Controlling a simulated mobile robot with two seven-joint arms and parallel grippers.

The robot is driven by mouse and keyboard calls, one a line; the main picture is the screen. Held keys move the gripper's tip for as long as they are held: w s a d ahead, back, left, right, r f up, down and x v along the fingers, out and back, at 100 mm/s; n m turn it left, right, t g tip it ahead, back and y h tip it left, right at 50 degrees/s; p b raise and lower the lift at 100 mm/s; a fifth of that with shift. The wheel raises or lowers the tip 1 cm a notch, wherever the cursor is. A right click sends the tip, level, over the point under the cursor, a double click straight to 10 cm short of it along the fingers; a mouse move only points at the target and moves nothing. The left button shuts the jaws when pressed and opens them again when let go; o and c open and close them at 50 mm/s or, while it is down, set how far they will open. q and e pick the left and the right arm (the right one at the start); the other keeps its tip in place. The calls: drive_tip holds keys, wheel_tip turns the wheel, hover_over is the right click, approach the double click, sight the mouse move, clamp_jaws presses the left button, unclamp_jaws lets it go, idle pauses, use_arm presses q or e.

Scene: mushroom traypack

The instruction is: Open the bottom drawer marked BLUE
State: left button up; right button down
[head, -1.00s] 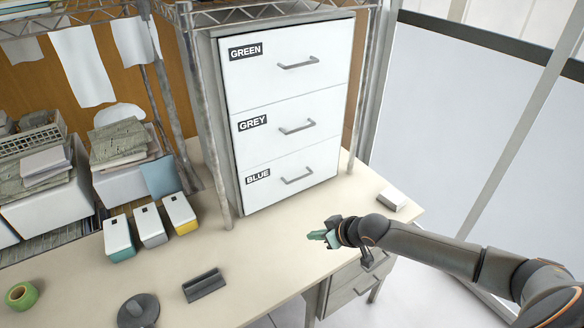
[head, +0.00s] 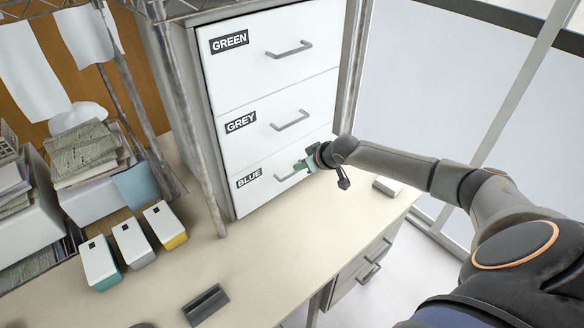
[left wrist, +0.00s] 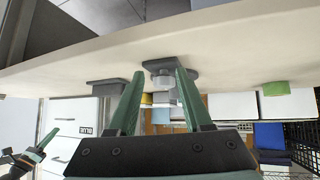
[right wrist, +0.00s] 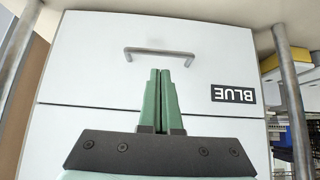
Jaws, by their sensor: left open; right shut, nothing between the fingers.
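The white drawer unit has three drawers, and the bottom drawer (head: 262,190) marked BLUE is closed. Its grey bar handle (head: 287,176) is partly covered by my right gripper (head: 303,166). In the right wrist view, which is upside down, the handle (right wrist: 160,52) spans just beyond my shut green fingertips (right wrist: 160,72). Nothing is between the fingers; I cannot tell whether they touch the handle. The BLUE label (right wrist: 233,94) is beside them. My left gripper (left wrist: 160,75) shows only in its own wrist view, open and empty, by the table.
The GREY drawer (head: 280,125) and GREEN drawer (head: 270,60) above are closed. A metal shelf post (head: 195,140) stands left of the unit. Several small bins (head: 132,245) sit on the left of the table. A white box (head: 388,186) is at right.

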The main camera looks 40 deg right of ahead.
sight(287, 170)
use_arm(q)
drive_tip(key=shift+f, duration=0.2)
drive_tip(key=shift+w+f+b, duration=0.1)
drive_tip(key=shift+w+b, duration=0.05)
drive_tip(key=shift+b, duration=0.25)
use_arm(e)
drive_tip(key=shift+x, duration=2.7)
